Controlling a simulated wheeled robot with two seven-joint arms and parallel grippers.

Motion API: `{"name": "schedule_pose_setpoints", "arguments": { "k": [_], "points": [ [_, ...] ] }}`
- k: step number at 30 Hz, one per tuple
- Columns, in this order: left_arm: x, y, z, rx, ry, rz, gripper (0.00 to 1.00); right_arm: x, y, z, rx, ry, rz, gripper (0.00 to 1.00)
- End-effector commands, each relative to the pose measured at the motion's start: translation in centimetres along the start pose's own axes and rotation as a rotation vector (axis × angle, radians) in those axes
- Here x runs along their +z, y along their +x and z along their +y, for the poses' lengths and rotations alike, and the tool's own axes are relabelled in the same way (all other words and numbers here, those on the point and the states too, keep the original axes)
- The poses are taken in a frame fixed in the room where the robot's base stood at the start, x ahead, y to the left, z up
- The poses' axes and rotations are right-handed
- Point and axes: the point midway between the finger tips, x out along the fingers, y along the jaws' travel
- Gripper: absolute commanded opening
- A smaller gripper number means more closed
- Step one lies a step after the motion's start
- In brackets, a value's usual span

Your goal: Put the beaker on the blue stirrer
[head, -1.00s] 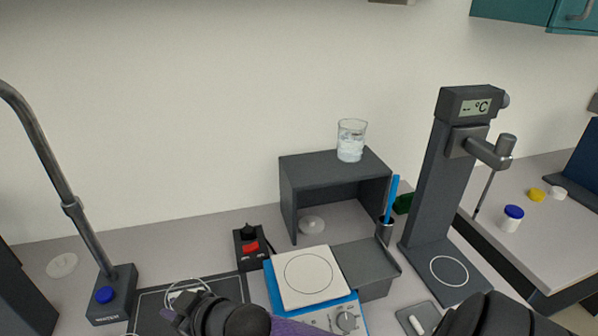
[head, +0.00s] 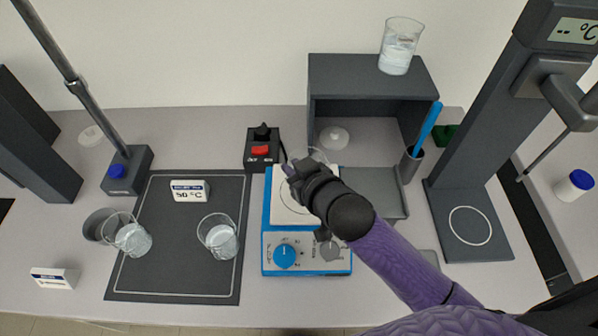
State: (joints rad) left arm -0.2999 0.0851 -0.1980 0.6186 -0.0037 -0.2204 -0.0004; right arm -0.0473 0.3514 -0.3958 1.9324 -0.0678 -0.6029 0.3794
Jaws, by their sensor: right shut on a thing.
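The blue stirrer (head: 267,222) stands in the middle of the bench, with a pale square top plate (head: 280,217) and two knobs on its front. My right gripper (head: 290,168) reaches in over the plate from the lower right on a purple arm. It is shut on a clear glass beaker, of which only a thin curved rim (head: 319,153) shows behind the fingers. The hand hides the rest of that beaker, so I cannot tell whether its base touches the plate. My left gripper is not in view.
A switch box (head: 262,148) stands behind the stirrer. Another beaker (head: 400,50) tops the grey shelf (head: 350,70). A tall stand (head: 480,130) is right.

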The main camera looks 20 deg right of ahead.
Motion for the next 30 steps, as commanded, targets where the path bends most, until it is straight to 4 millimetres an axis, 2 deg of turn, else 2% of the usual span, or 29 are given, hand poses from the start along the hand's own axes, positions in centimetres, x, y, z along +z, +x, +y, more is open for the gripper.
{"name": "schedule_pose_setpoints", "arguments": {
  "k": [1, 11, 12, 16, 17, 26, 30],
  "points": [
    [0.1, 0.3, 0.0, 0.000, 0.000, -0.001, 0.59, 0.6, 0.3, 0.0, -0.001, 0.000, 0.000, 0.00],
    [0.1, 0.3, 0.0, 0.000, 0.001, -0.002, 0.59, 0.8, 0.4, 0.0, -0.001, 0.000, 0.002, 0.00],
    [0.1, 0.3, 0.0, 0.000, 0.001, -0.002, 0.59, 0.8, 0.3, 0.0, -0.001, 0.000, 0.001, 0.22],
    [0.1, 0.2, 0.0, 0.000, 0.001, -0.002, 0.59, 0.8, 0.3, 0.0, -0.001, 0.000, 0.001, 0.50],
    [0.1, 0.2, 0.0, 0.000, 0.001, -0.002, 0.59, 0.8, 0.3, 0.0, -0.001, 0.000, 0.001, 0.52],
    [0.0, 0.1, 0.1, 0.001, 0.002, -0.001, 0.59, 0.4, 0.2, 0.0, -0.001, -0.001, 0.002, 0.52],
    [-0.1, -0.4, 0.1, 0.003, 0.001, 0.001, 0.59, 0.5, -1.8, 0.0, -0.001, 0.001, -0.001, 0.52]
  ]
}}
